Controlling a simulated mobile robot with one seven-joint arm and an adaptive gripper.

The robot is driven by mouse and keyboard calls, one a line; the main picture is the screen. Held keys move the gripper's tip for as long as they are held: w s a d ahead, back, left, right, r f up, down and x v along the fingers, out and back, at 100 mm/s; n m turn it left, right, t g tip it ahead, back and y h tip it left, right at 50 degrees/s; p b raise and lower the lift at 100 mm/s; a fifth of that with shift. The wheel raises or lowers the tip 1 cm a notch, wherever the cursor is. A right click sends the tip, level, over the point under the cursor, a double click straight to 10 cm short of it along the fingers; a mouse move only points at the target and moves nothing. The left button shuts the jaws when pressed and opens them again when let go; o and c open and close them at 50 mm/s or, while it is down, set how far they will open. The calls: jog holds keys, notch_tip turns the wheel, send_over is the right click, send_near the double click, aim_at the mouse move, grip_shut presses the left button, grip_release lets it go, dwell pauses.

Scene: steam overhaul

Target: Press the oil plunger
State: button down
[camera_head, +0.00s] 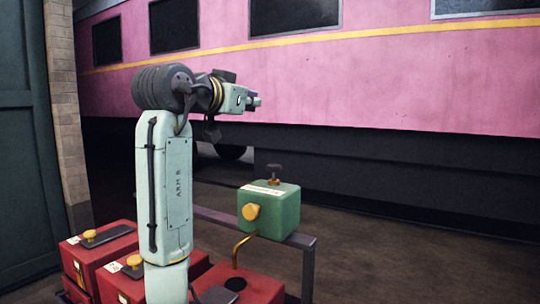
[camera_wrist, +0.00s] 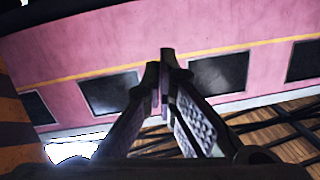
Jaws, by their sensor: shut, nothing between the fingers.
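A green oil box (camera_head: 270,210) stands on a rail in the head view. A dark knob on a short brass stem, which looks like the plunger (camera_head: 274,170), rises from its top. A round yellow knob (camera_head: 251,211) sits on its front, and a brass spout (camera_head: 242,244) bends down below. My gripper (camera_head: 257,101) is up and slightly left of the plunger, clear of it, and points right. In the wrist view my gripper (camera_wrist: 163,75) shows its fingers together with nothing between them. The oil box does not show there.
Red boxes with yellow knobs (camera_head: 103,240) stand at the lower left. A dark metal rail (camera_head: 300,241) runs by the oil box. A pink train carriage (camera_head: 380,75) fills the background. The floor at right (camera_head: 420,240) is clear.

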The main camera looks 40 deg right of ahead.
notch_tip(320, 180, down, 8)
jog(key=w+d+n+g+y+p, duration=0.1)
jog(key=w+p, duration=0.1)
jog(key=shift+w+d+r+g, duration=0.2)
jog(key=shift+w+g, duration=0.05)
jog(key=shift+g, duration=0.05)
jog(key=p, duration=0.5)
send_over(272, 168)
jog(key=f, duration=0.2)
notch_tip(272, 168, down, 3)
jog(key=shift+f+p, duration=0.15)
jog(key=shift+p, duration=0.25)
jog(key=shift+f, duration=0.55)
